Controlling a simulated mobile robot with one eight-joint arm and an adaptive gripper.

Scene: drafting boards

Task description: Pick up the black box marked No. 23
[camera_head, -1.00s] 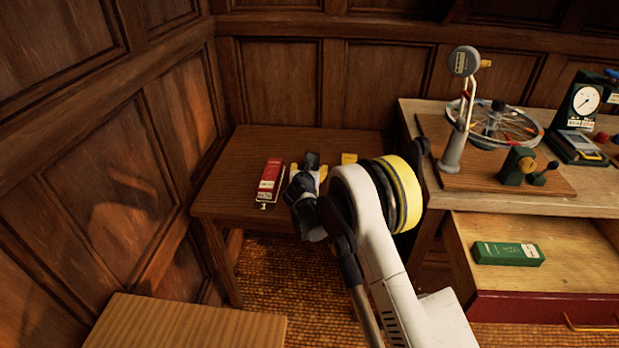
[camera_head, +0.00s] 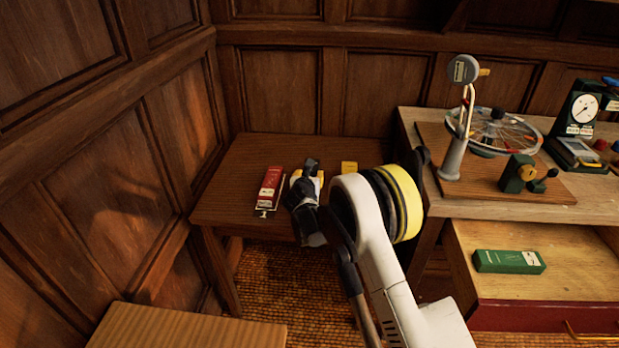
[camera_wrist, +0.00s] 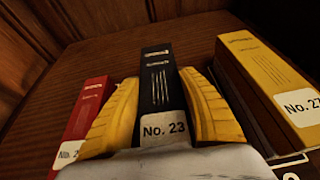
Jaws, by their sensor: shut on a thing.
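The black box marked No. 23 (camera_wrist: 163,85) stands out in the middle of the wrist view, its white label towards me. My gripper (camera_wrist: 160,112) has its yellow fingers on both sides of the box and is shut on it. In the head view my gripper (camera_head: 307,186) is over the small wooden table (camera_head: 238,205). There the dark box (camera_head: 312,166) shows only in part at the gripper's end, the rest hidden by the gripper. I cannot tell whether the box touches the table.
A red box (camera_head: 271,188) lies just left of my gripper; a yellow box (camera_wrist: 262,80) lies to its right. Wood-panelled walls close in behind and left. At the right a desk (camera_head: 570,208) bears instruments, and a green box (camera_head: 510,261) lies in its open drawer.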

